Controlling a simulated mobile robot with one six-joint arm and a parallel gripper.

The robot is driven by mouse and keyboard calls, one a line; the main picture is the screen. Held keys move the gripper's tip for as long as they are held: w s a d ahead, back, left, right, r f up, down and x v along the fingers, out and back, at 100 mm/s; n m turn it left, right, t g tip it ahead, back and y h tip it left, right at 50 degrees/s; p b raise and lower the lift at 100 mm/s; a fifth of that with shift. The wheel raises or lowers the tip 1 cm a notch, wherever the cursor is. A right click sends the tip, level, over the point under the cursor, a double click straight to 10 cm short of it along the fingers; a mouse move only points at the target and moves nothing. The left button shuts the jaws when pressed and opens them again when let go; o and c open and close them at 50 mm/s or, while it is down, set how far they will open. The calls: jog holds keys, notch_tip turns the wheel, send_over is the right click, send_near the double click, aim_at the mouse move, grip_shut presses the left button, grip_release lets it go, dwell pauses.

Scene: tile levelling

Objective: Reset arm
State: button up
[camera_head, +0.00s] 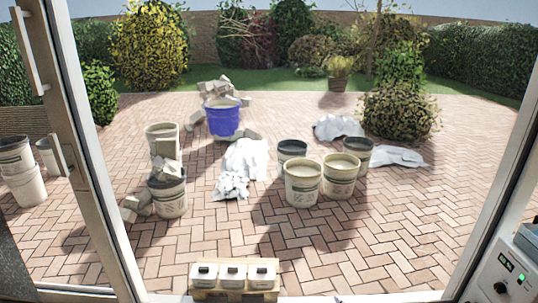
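My gripper and arm do not show in the head camera view, so the arm's pose cannot be seen. The view looks through an opening between door frames onto a paved patio (400,235). No tile is clearly seen.
Cream buckets (302,185), a blue bucket (223,121) with rubble, and white sacks (246,158) stand on the patio. A box with several containers (234,278) sits at the bottom. A grey control box (505,280) is at the lower right. Door frames (92,170) flank the opening.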

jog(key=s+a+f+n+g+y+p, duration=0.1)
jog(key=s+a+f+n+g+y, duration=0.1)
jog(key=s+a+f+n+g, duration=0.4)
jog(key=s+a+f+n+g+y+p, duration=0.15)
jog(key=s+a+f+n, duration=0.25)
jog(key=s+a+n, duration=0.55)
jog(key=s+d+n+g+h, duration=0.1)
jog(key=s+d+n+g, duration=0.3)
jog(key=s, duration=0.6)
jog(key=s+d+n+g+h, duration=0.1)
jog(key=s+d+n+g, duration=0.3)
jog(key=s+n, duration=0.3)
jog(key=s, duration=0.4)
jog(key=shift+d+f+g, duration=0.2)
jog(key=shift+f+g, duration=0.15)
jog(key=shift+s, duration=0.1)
